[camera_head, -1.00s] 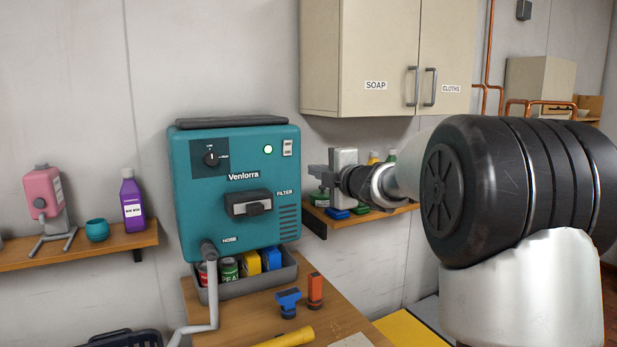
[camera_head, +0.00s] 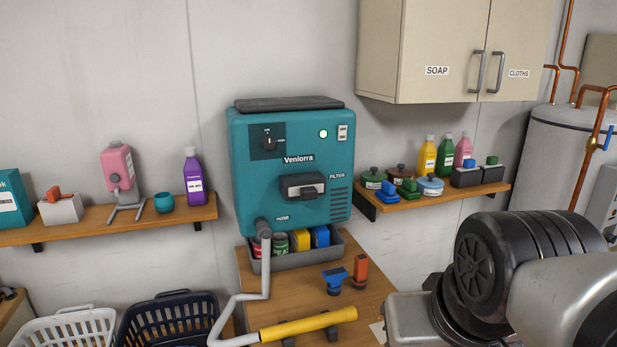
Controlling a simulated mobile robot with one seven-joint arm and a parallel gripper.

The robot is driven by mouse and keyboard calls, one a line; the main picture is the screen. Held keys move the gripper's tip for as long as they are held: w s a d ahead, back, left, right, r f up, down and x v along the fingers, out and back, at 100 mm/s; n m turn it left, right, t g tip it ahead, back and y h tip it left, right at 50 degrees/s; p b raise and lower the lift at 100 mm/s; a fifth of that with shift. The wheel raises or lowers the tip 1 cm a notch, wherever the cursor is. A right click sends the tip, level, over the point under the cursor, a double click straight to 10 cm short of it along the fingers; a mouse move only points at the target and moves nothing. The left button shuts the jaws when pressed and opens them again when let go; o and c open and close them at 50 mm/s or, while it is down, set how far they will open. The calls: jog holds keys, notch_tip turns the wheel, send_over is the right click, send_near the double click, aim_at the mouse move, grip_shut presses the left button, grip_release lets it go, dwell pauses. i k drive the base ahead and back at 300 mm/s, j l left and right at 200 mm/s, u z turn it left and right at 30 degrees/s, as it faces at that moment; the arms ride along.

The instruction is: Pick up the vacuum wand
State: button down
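The vacuum wand (camera_head: 308,326) is a yellow tube lying on the wooden table (camera_head: 262,287) near its front, joined at its left end to a pale grey hose (camera_head: 266,270). The hose runs up to the teal vacuum unit (camera_head: 250,215) on the wall. My arm's black and silver links fill the lower right, to the right of the wand. My gripper's fingers do not show in this view.
A blue nozzle (camera_head: 334,281) and an orange nozzle (camera_head: 360,270) stand behind the wand. A grey bin (camera_head: 297,258) of cans and boxes is at the table's back. White (camera_head: 64,333) and dark (camera_head: 168,322) baskets stand left. A right shelf (camera_head: 440,196) holds bottles and pots.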

aim_at(346, 314)
jog(key=u, duration=0.3)
jog(key=k+j+z, duration=0.2)
jog(key=j, duration=0.25)
jog(key=j+u, duration=0.35)
jog(key=j, duration=1.1)
jog(key=k, duration=0.05)
